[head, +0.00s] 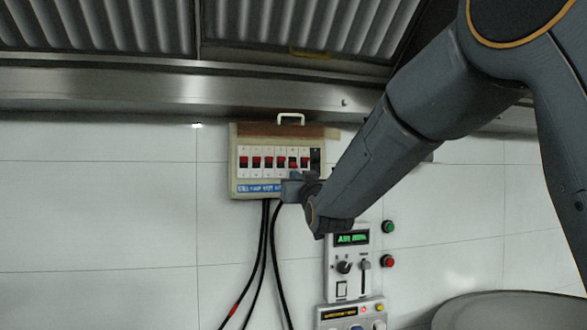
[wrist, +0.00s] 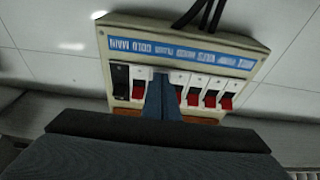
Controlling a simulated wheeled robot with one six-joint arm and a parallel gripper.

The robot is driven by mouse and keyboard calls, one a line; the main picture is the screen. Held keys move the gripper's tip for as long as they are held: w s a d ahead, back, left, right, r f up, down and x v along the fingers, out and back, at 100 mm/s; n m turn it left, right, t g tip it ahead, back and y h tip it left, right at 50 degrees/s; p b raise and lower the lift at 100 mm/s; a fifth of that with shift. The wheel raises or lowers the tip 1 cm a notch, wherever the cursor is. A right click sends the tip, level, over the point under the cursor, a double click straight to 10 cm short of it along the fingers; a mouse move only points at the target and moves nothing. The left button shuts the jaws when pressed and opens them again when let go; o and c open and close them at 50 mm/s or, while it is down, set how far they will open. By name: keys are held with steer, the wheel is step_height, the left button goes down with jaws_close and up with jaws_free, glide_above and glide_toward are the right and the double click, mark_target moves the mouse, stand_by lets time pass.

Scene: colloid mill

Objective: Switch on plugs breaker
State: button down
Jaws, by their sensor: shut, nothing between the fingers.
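The breaker box (head: 234,160) is on the tiled wall, with a row of red switches and a black one at the right end. In the head view, the red switch second from the right (head: 293,162) sits lower than its neighbours. My shut, empty gripper (head: 289,180) is just below it, over the blue label strip. In the wrist view, the box (wrist: 262,50) appears upside down, and my fingers (wrist: 161,82) cover the switch beside the red one (wrist: 138,94). I cannot tell whether the fingertips touch anything.
Black cables (head: 263,245) hang below the box. A control panel (head: 346,265) with a green display is at the lower right, beside a green button (head: 388,227) and a red button (head: 388,261). A metal hood edge (head: 150,85) runs above. The wall left of the box is clear.

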steer(key=shift+r+p, duration=0.35)
steer(key=shift+r, duration=0.65)
stand_by(0.4)
steer(key=shift+f, duration=0.25)
steer(key=shift+f+b, duration=0.35)
steer(key=shift+b, duration=0.3)
steer(key=shift+f, duration=0.1)
steer(key=shift+s, duration=0.1)
steer(key=s+d+b, duration=0.1)
steer(key=s+d, duration=0.1)
steer(key=s, duration=0.5)
steer(key=shift+s+d+b, duration=0.15)
steer(key=shift+s+b, duration=0.1)
steer(key=shift+b, duration=0.15)
